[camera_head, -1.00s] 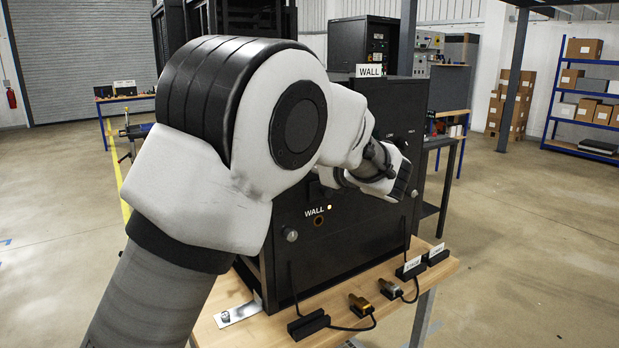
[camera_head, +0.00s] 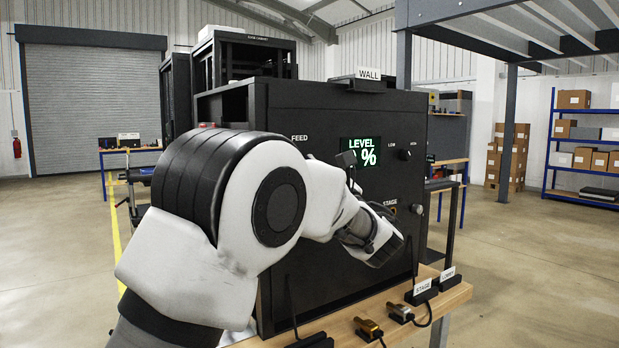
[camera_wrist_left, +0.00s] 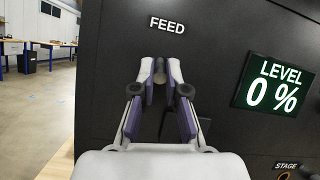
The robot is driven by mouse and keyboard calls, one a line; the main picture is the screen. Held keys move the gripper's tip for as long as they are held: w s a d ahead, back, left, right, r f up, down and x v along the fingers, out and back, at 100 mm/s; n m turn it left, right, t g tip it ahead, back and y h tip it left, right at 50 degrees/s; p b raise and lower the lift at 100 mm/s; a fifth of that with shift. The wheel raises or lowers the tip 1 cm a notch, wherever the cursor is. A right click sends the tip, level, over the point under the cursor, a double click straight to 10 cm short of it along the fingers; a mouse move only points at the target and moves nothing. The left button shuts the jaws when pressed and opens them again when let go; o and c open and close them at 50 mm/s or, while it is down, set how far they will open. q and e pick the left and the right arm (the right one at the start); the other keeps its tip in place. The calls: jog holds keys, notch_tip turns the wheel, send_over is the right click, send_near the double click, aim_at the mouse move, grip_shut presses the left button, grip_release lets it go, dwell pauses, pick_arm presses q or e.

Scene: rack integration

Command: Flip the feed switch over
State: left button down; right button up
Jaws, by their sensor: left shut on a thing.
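The feed switch (camera_wrist_left: 160,72) is a small knob under the white FEED label (camera_wrist_left: 167,25) on the black front panel in the left wrist view. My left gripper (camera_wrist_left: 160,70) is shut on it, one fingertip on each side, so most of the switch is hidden. In the head view the FEED label (camera_head: 300,138) shows above my left arm, which hides the switch and the fingertips. The green LEVEL display (camera_head: 362,152) reads 0 % in the left wrist view (camera_wrist_left: 274,84). My right gripper is not in view.
A wooden shelf (camera_head: 452,298) below holds metal plugs (camera_head: 368,328) with black cables and label blocks (camera_head: 422,290). A WALL sign (camera_head: 369,74) stands on top of the cabinet.

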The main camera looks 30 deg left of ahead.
pick_arm(q)
jog(key=shift+r, duration=0.1)
jog(key=c, duration=1.2)
grip_release()
jog(key=v, duration=0.7)
jog(key=shift+d+f, duration=0.2)
jog(key=shift+f, duration=0.05)
